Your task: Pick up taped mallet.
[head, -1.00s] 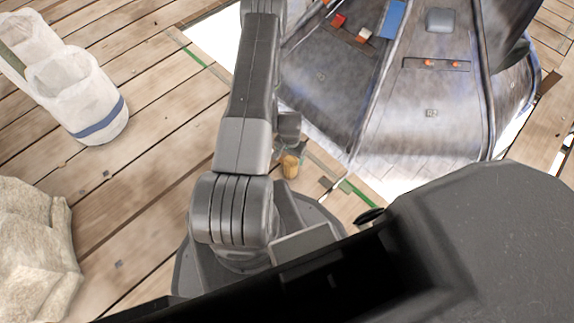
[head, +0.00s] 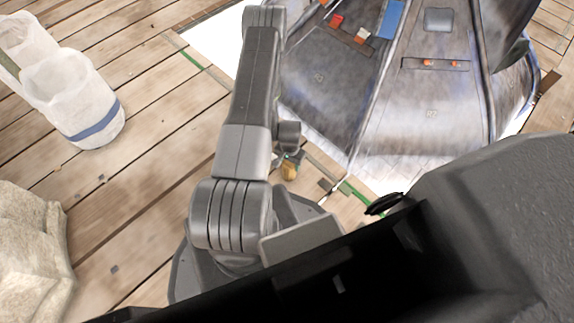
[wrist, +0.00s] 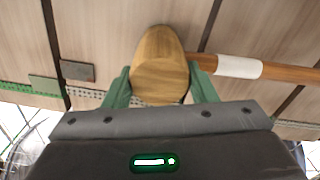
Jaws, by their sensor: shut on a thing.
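The taped mallet has a rounded wooden head (wrist: 158,62) and a brown handle with a band of white tape (wrist: 239,67), running to the right in the wrist view. My gripper (wrist: 159,80) has its green fingers on both sides of the wooden head and is shut on it. In the head view, a small part of the mallet (head: 289,172) shows below my arm's end. The rest is hidden by my arm. I cannot tell how far the mallet is above the planks.
A metal spire (head: 400,100) with coloured pieces on its face stands at the upper right.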

